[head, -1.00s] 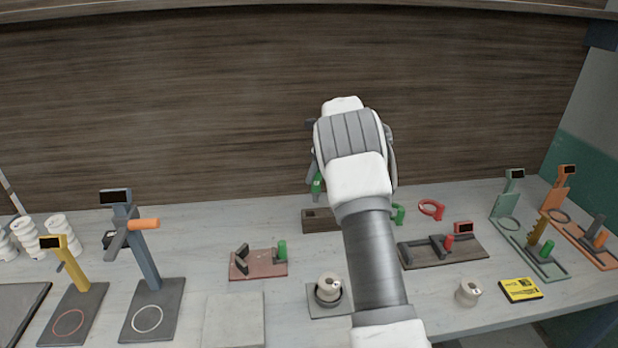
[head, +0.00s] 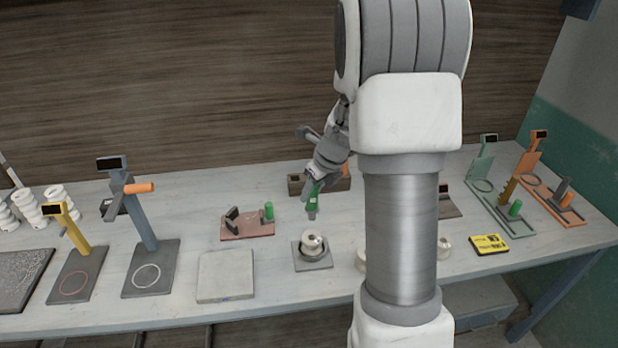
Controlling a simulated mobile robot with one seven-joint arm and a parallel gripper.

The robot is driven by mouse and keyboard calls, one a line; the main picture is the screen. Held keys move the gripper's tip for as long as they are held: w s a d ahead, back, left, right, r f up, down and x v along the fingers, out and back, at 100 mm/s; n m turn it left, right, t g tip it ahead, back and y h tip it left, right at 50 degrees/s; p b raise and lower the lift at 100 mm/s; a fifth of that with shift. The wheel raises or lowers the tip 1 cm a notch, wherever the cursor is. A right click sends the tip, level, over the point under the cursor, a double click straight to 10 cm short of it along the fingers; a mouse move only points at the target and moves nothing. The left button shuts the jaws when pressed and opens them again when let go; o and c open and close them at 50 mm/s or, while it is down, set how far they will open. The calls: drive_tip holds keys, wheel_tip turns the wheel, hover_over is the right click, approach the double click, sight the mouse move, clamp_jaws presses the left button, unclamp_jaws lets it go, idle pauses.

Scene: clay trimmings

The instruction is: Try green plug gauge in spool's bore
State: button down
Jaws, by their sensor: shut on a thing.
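My gripper (head: 316,188) points down and is shut on the green plug gauge (head: 312,203). The gauge hangs roughly upright, with a greyish lower end. A cream spool (head: 313,242) with a dark bore in its top sits in a dark ring on a small grey plate (head: 326,264). The gauge is above and behind this spool in the head view, apart from it. My forearm covers part of the bench to the right of the spool.
A dark wooden block (head: 296,185) stands behind my gripper. A reddish fixture (head: 236,234) with a green peg is to the left. Another spool (head: 361,260) is partly hidden by my arm. A yellow box (head: 489,244) and upright stands are at right.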

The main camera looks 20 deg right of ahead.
sight(314, 217)
drive_tip(key=shift+s+f+b, duration=0.1)
drive_tip(key=shift+f+b, duration=2.85)
drive_tip(key=shift+f, duration=0.1)
drive_tip(key=shift+p, duration=0.6)
drive_tip(key=shift+f+b, duration=1.6)
drive_tip(key=shift+f, duration=0.6)
drive_tip(key=shift+s+f, duration=0.15)
drive_tip(key=shift+f, duration=0.1)
idle(0.9)
drive_tip(key=shift+r, duration=0.15)
